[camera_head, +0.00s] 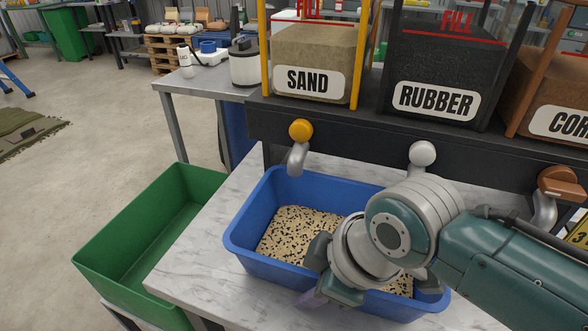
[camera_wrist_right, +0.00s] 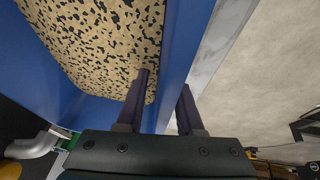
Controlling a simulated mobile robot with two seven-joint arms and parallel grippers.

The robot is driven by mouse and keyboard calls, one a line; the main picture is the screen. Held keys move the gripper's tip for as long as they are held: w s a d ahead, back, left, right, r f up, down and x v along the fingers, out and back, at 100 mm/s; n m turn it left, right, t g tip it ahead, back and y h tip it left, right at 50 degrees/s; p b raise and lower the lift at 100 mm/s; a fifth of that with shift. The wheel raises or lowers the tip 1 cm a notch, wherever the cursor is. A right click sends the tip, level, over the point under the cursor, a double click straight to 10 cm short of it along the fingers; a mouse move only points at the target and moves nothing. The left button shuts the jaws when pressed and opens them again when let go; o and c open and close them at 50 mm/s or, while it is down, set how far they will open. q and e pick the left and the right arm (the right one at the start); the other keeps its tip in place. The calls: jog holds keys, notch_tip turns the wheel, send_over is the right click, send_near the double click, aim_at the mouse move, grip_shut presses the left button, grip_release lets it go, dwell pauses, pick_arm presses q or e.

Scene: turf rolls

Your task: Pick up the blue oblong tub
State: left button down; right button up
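The blue oblong tub (camera_head: 258,262) stands on a marble-topped table, holding a layer of tan granules flecked with black (camera_head: 300,232). My right gripper (camera_wrist_right: 165,85) is at the tub's near long wall, pointing down. In the right wrist view its two dark purple fingers straddle the blue wall (camera_wrist_right: 172,75), one on the granule side and one outside. The fingers stand apart, with room visible between them, so the gripper looks open. In the head view my right wrist hides part of the tub and most of the fingers. My left gripper is not in view.
Dispensers marked SAND (camera_head: 312,60), RUBBER (camera_head: 440,75) and a partly cut-off third stand behind the tub, with spouts (camera_head: 298,155) above the table's back. A green bin (camera_head: 130,245) is at the left. Bare marble table (camera_head: 205,255) shows left of the tub.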

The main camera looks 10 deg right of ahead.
grip_shut()
dwell(1.2)
